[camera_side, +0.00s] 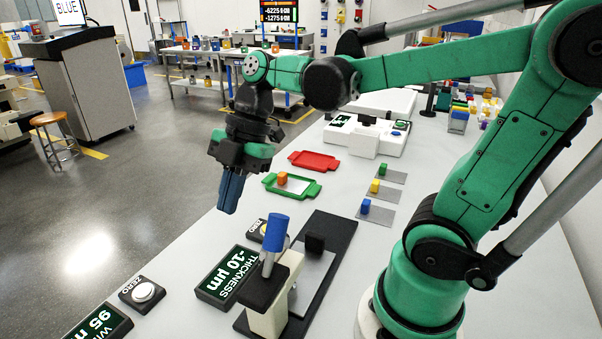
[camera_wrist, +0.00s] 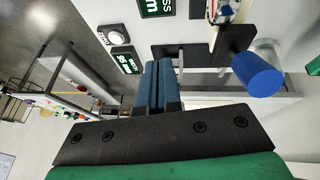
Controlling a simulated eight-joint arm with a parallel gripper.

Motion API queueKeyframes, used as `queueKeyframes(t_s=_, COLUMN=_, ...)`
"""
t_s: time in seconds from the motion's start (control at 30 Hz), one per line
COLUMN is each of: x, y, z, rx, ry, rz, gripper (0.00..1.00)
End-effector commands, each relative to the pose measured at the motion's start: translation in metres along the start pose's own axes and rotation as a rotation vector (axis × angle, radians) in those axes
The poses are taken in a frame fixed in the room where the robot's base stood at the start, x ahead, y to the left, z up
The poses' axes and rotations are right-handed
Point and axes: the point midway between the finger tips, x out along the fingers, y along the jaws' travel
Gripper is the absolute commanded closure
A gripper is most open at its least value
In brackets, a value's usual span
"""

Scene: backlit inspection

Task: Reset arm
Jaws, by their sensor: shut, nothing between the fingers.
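My gripper (camera_side: 231,193) hangs from the green arm, past the left edge of the white table, with its blue fingers pointing down. In the wrist view my gripper (camera_wrist: 155,70) shows its two blue fingers side by side, shut and empty. It is clear of every object in view.
A thickness gauge (camera_side: 270,295) with a blue knob stands on the table near the front. Beside it are displays (camera_side: 227,276) and a zero button (camera_side: 143,292). A green tray (camera_side: 312,190) holds an orange cube; a red tray (camera_side: 316,160) lies behind. Small cubes (camera_side: 375,186) sit on grey plates.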

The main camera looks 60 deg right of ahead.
Motion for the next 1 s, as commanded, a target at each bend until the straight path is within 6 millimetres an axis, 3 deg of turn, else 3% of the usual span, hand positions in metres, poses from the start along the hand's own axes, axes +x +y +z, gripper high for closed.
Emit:
queueKeyframes(t_s=0.2, x=-0.003, y=-0.018, z=-0.035, rx=-0.033, ry=-0.084, rz=-0.083, gripper=1.00)
queueKeyframes(t_s=0.5, x=-0.015, y=-0.048, z=-0.071, rx=-0.080, ry=-0.219, rz=-0.143, gripper=1.00)
queueKeyframes(t_s=0.87, x=-0.034, y=-0.083, z=-0.094, rx=-0.143, ry=-0.359, rz=-0.137, gripper=1.00)
queueKeyframes(t_s=1.0, x=-0.018, y=-0.086, z=-0.090, rx=-0.140, ry=-0.367, rz=-0.133, gripper=1.00)
